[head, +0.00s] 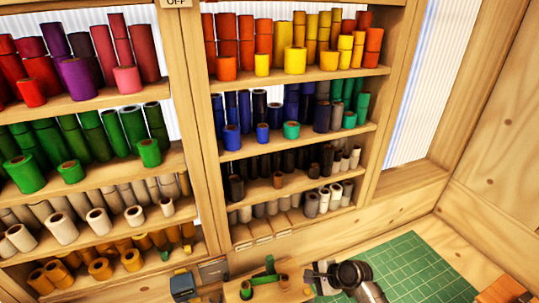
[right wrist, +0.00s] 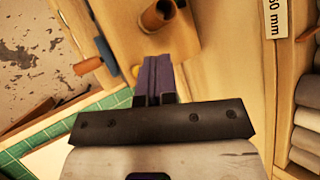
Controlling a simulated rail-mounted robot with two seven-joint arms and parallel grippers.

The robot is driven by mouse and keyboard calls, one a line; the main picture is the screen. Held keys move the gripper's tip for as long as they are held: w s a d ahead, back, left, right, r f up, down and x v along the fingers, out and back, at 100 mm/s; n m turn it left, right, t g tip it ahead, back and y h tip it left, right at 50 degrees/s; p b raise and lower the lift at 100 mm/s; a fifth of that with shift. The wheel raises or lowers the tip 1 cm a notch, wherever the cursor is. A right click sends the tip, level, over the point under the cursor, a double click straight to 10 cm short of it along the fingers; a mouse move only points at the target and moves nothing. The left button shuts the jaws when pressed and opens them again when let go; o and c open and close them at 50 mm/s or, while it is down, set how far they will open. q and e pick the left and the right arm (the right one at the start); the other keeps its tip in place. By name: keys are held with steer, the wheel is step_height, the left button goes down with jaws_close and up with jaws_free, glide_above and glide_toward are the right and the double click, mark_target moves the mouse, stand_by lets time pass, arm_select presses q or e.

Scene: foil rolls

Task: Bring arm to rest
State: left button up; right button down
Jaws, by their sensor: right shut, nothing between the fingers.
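My right gripper (head: 308,274) is at the bottom of the head view, over the worktop and in front of the shelves. In the right wrist view its two dark fingers (right wrist: 157,62) are shut together with nothing between them. A brown roll (right wrist: 157,15) stands just beyond the fingertips in that view, and the fingers look apart from it. My left gripper is not in view.
Shelves of coloured foil rolls (head: 290,142) fill the back. A wooden block (head: 262,295) with a green roll and a brown roll (head: 281,282) lies left of the gripper. A green cutting mat (head: 415,268) lies right, largely clear.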

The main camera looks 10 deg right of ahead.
steer(key=s+d+r+n+t+h, duration=0.25)
steer(key=r+n+h, duration=0.25)
steer(key=r+n, duration=1.1)
steer(key=s+f+n+t+h, duration=0.2)
steer(key=s+n, duration=0.1)
steer(key=s, duration=1)
steer(key=s+f+g, duration=0.2)
steer(key=s+f, duration=0.2)
steer(key=s, duration=0.4)
steer(key=s+f+m+g, duration=0.1)
steer(key=s+f+g, duration=0.1)
steer(key=s+f, duration=0.3)
steer(key=s+d+f+g, duration=0.1)
steer(key=s+f, duration=0.4)
steer(key=s, duration=0.6)
steer(key=shift+s+g, duration=0.25)
steer(key=shift+g, duration=0.3)
